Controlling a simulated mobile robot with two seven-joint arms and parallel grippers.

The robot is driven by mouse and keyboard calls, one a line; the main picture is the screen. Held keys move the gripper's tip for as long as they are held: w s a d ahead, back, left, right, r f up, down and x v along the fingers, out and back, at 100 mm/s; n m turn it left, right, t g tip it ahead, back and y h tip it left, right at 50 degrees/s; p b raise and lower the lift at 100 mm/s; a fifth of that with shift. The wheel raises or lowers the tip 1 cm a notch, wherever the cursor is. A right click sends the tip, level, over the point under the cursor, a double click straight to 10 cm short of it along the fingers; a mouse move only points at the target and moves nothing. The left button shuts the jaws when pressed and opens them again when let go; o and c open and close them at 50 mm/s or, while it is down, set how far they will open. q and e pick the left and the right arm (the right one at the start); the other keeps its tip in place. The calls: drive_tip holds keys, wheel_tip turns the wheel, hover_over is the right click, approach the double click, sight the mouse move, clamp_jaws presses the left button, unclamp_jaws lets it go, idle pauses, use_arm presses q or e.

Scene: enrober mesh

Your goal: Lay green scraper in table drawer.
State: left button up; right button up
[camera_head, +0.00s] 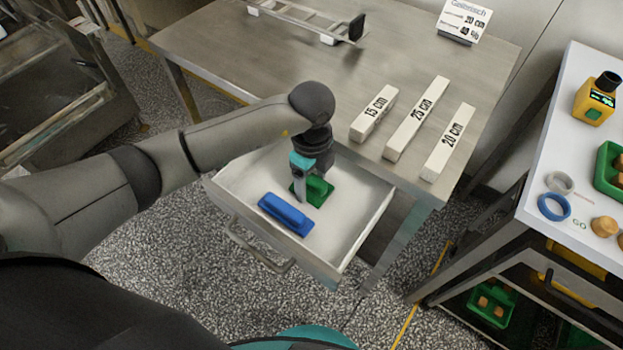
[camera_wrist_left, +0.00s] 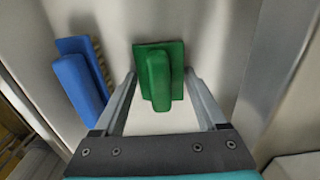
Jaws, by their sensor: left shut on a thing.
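The green scraper (camera_head: 319,192) is inside the open table drawer (camera_head: 345,215), towards its back. In the left wrist view the green scraper (camera_wrist_left: 158,82) sits between the two fingers, over the pale drawer floor. My left gripper (camera_head: 301,187) reaches down into the drawer and is shut on the green scraper. I cannot tell whether the scraper touches the drawer floor. A blue scraper (camera_head: 286,214) lies in the drawer just in front of it and also shows at left in the wrist view (camera_wrist_left: 78,82). My right gripper is not in view.
The steel table (camera_head: 270,62) stands above the drawer. White length blocks (camera_head: 416,118) lie near its right edge, and a metal frame (camera_head: 300,18) lies at the back. A white-topped cart (camera_head: 560,140) with rings and a green tray stands at right.

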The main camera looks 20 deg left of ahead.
sight(312, 179)
use_arm(q)
drive_tip(key=o, duration=1.4)
drive_tip(key=shift+f, duration=0.1)
drive_tip(key=shift+c, duration=0.2)
wheel_tip(312, 179, up, 12)
drive_tip(key=p, duration=0.3)
